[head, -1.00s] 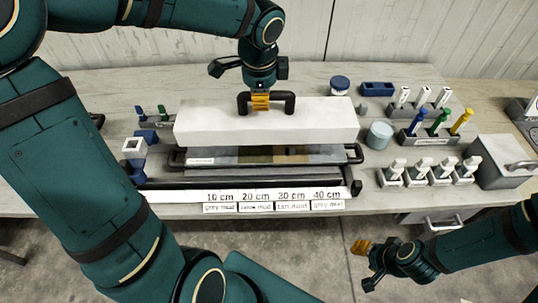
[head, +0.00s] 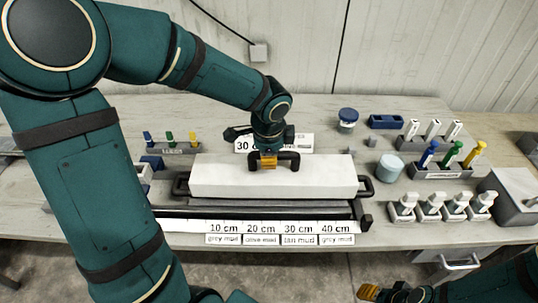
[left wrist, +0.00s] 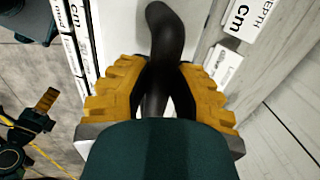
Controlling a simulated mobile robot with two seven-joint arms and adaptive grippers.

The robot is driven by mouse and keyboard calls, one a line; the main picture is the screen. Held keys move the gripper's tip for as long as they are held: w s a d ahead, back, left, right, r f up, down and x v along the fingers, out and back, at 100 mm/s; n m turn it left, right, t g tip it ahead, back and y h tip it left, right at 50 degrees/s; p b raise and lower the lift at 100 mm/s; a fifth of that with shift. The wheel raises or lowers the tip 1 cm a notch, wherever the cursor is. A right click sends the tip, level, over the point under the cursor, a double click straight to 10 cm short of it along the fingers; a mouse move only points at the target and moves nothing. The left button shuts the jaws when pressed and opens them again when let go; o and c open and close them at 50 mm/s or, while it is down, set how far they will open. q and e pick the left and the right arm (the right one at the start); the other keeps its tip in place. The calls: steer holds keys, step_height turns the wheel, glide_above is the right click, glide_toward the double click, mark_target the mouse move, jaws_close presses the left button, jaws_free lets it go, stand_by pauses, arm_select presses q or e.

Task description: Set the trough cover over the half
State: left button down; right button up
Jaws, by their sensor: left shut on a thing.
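The trough cover (head: 275,180) is a long white box with a black bar handle (head: 290,161) on top. It lies level over the dark trough (head: 366,188) holding the half, whose black end handles show at both ends. The half is hidden beneath the cover. I cannot tell whether the cover fully rests on the trough. My left gripper (head: 268,160) is shut on the cover's handle, and its yellow ribbed fingers straddle the black handle (left wrist: 160,50) in the left wrist view. My right gripper (head: 369,291) is low in front of the bench, its fingers partly unclear.
A depth strip (head: 272,228) with labels runs along the front. Right of the trough stand a pale round jar (head: 389,167), a marker rack (head: 443,171), several white bottles (head: 430,207) and a grey box (head: 512,196). A label board (head: 300,143) stands behind the cover.

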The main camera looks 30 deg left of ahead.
mark_target(269, 175)
arm_select(q)
steer(key=shift+f, duration=0.1)
steer(key=shift+f+b, duration=0.5)
steer(key=shift+b, duration=0.05)
steer(key=c, duration=0.9)
jaws_free()
steer(key=shift+r, duration=0.1)
steer(key=shift+r+p, duration=0.25)
steer(key=shift+p, duration=0.1)
step_height(269, 175, up, 12)
steer(key=s+d+p, duration=0.1)
steer(key=s+p, duration=0.1)
steer(key=p, duration=0.1)
steer(key=shift+r, duration=0.15)
